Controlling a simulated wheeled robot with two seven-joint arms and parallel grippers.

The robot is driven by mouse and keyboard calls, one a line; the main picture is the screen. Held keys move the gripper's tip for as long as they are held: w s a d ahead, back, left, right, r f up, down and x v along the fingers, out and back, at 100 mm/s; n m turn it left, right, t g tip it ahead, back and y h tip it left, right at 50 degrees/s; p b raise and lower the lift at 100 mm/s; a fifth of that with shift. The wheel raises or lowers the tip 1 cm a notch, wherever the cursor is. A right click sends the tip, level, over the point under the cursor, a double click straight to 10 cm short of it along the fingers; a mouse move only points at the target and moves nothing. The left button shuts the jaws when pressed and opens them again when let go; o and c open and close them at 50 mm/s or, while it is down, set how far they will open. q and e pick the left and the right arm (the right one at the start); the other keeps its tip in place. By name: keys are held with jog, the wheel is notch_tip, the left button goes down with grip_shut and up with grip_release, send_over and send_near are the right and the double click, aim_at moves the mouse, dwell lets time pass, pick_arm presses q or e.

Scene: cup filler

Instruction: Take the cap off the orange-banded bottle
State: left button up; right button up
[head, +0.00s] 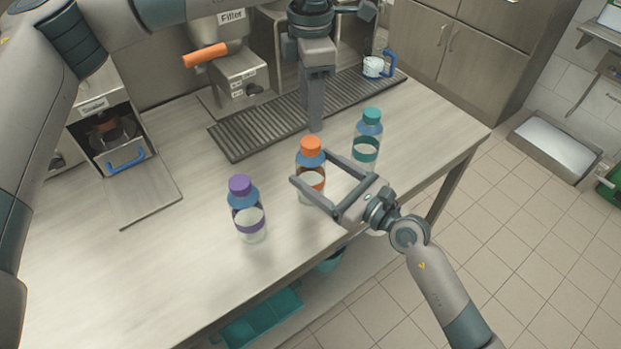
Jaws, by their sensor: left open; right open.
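The orange-banded bottle (312,179) stands upright on the counter with its orange cap (311,145) on. My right gripper (310,167) is open at the height of its band, one finger on each side of the bottle. I cannot tell whether either finger touches it. My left gripper (316,122) points down just behind and above the orange cap. It is open and seen edge-on, so its finger gap is hidden. I see nothing held in it.
A purple-capped bottle (246,212) stands to the left and a teal-capped bottle (367,140) to the right, close to my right gripper. Behind are a drip grate (255,128), a blue-handled cup (374,67) and a filter machine (232,75). The counter's front left is clear.

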jog(key=shift+x, duration=1.25)
grip_shut()
pick_arm(q)
jog(key=m, duration=0.5)
jog(key=shift+m, duration=0.4)
jog(key=m, duration=0.5)
jog(key=shift+m, duration=0.4)
jog(key=m, duration=0.5)
jog(key=shift+m, duration=0.4)
jog(key=m, duration=0.5)
